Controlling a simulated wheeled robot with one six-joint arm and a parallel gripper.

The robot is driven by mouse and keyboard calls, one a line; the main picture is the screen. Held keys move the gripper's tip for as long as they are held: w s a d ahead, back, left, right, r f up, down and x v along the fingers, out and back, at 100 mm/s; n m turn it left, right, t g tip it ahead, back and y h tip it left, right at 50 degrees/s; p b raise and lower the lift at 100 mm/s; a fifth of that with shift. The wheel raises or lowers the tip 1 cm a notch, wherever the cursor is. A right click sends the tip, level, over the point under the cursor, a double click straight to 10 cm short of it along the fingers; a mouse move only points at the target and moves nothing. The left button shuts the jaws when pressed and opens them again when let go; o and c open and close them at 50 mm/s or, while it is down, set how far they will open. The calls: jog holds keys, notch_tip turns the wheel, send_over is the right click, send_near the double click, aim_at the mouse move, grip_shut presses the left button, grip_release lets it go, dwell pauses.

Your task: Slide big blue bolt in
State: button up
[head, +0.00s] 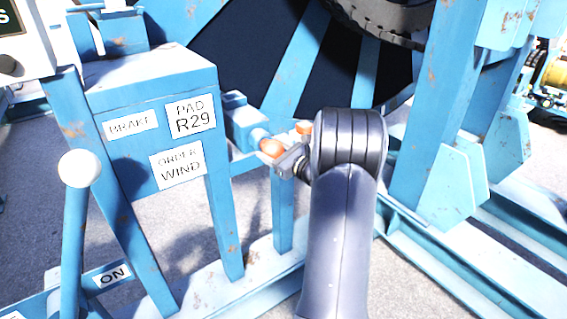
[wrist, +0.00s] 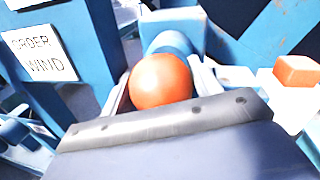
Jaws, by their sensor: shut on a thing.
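The big blue bolt (wrist: 172,42) shows in the wrist view as a blue round shaft with an orange ball knob (wrist: 162,80) on its near end. Its far end meets a blue block; how deep it sits there is hidden. In the head view the orange knob (head: 271,147) sticks out in front of the blue block (head: 243,120) beside the brake box. My gripper (head: 283,158) is shut on the knob, with one finger on each side of it in the wrist view (wrist: 163,84).
The blue brake box (head: 150,90) with labels "BRAKE", "PAD R29" and "ORDER WIND" stands left of the bolt. A small orange block (wrist: 297,70) is to the right. A lever with a white ball (head: 80,168) stands at the left. Blue frame posts rise at the right.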

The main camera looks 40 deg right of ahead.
jog(key=shift+w+r, duration=0.1)
jog(key=shift+w, duration=0.1)
jog(key=o, duration=1.3)
jog(key=shift+w, duration=0.15)
jog(key=shift+o, duration=0.2)
jog(key=s+d, duration=0.2)
jog(key=s, duration=0.8)
jog(key=shift+s, duration=0.35)
jog(key=shift+w, duration=0.1)
jog(key=w, duration=0.3)
jog(key=w+a, duration=0.1)
jog(key=w, duration=0.3)
jog(key=w+a, duration=0.1)
jog(key=w, duration=0.2)
jog(key=shift+w, duration=0.2)
jog(key=shift+s+p, duration=0.3)
jog(key=shift+s, duration=0.75)
